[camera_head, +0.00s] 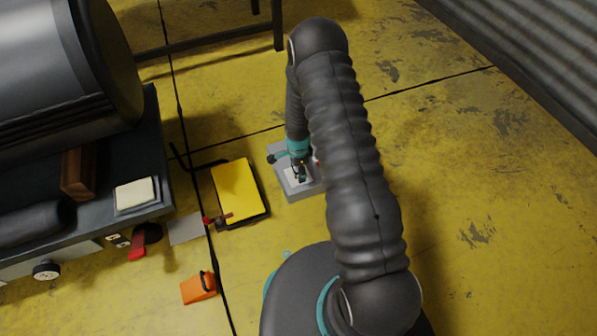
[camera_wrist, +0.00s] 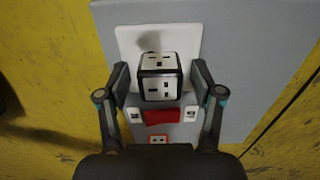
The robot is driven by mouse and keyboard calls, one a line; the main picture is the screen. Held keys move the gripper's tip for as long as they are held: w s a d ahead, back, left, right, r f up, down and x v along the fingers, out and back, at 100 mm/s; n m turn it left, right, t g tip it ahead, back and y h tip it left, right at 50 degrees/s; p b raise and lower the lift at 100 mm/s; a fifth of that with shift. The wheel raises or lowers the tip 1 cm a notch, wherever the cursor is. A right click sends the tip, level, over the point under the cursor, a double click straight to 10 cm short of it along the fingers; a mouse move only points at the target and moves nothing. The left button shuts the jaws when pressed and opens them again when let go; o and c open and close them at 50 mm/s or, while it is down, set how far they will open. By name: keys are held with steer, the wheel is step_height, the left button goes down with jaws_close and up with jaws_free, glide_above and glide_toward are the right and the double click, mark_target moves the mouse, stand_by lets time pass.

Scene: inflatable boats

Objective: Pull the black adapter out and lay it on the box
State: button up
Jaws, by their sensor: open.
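The black adapter (camera_wrist: 160,76), a cube with black edges and white socket faces, stands on a white plate (camera_wrist: 134,42) in the wrist view. The plate is on a grey box-like block (camera_wrist: 232,60), which shows in the head view (camera_head: 306,191) on the floor. My gripper (camera_wrist: 160,70) is open, with one finger on each side of the adapter. A narrow gap seems to show on both sides. In the head view my gripper (camera_head: 301,172) is over the block and largely hides the adapter. How deep the adapter sits cannot be seen.
Near the adapter are a red switch (camera_wrist: 162,116) and small white sockets. Left of the block lies a flat box with a yellow top (camera_head: 237,188). An orange item (camera_head: 199,288) is on the floor. A dark bench (camera_head: 110,195) stands left; the floor at right is clear.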

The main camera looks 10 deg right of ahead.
stand_by(0.8)
jaws_close()
steer(key=shift+r, duration=0.2)
steer(key=shift+r+p, duration=1.45)
steer(key=shift+r, duration=1.4)
